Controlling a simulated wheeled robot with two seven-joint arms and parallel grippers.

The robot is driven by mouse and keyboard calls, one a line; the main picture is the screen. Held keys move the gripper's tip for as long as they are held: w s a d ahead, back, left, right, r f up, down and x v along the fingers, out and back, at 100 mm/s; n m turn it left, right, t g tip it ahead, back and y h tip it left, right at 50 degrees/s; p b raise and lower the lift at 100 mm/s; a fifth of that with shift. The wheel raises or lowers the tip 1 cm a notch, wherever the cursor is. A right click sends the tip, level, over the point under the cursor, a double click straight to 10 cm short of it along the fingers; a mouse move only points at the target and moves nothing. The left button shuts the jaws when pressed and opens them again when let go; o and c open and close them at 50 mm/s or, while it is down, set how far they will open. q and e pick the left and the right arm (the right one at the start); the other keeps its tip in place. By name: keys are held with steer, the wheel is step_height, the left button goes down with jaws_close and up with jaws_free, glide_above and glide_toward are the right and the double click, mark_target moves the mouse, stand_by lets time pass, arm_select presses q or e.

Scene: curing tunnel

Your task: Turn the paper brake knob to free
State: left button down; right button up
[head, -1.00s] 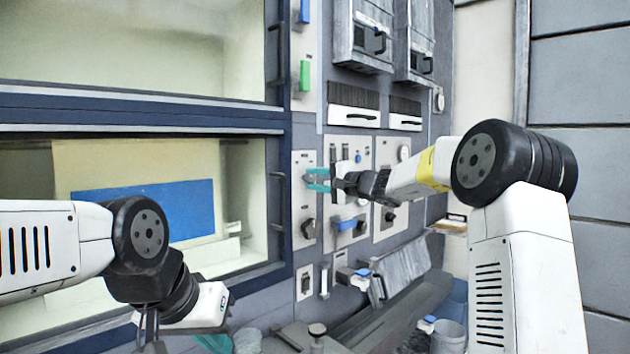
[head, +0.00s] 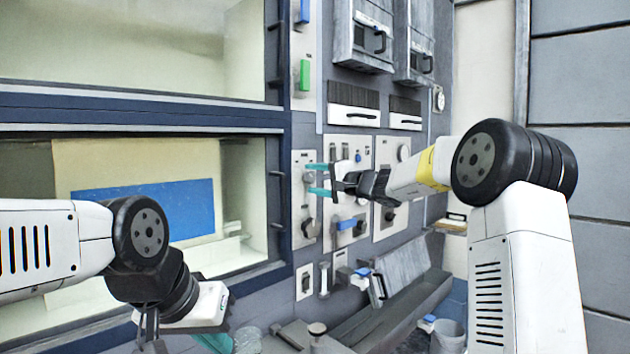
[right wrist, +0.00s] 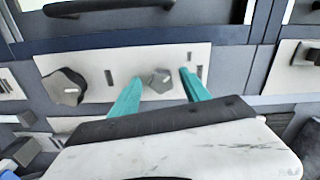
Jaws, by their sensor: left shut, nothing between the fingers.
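A small grey knob (right wrist: 160,80) sits on a pale panel strip (right wrist: 221,58); its label is too small to read. In the right wrist view it shows between the teal fingertips of my right gripper (right wrist: 155,90). In the head view my right gripper (head: 312,180) is open at that panel, one finger above and one below the knob; I cannot tell whether they touch it. A larger dark knob (right wrist: 65,87) is on the same panel, and it also shows lower down in the head view (head: 309,228). My left gripper (head: 212,343) is shut and empty at the bottom, partly cut off.
A wide window with a blue sheet (head: 165,205) fills the left. A grey bin (head: 447,336) stands low at right. Several small items crowd the bottom.

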steer(key=shift+d, duration=0.1)
steer(key=v, duration=0.7)
steer(key=shift+s+d, duration=0.2)
steer(key=shift+s, duration=0.1)
steer(key=s+a+f+n+g+h, duration=0.2)
steer(key=s+f+n+g, duration=0.1)
steer(key=s, duration=0.7)
steer(key=s+a+f+n+g+h, duration=0.1)
steer(key=s+a+f+n+g, duration=0.2)
steer(key=s, duration=0.7)
steer(key=s+d+f+h, duration=0.3)
steer(key=s+d+f, duration=0.3)
steer(key=s, duration=0.3)
steer(key=s+d+f+n+h, duration=0.1)
steer(key=s+d+f+h, duration=0.3)
steer(key=s, duration=0.6)
steer(key=d+f, duration=0.2)
steer(key=d, duration=0.1)
steer(key=shift+s+d+f+n+g+h, duration=0.2)
steer(key=shift+s+f+n+g+h, duration=0.05)
steer(key=shift+s+n+g+h, duration=0.1)
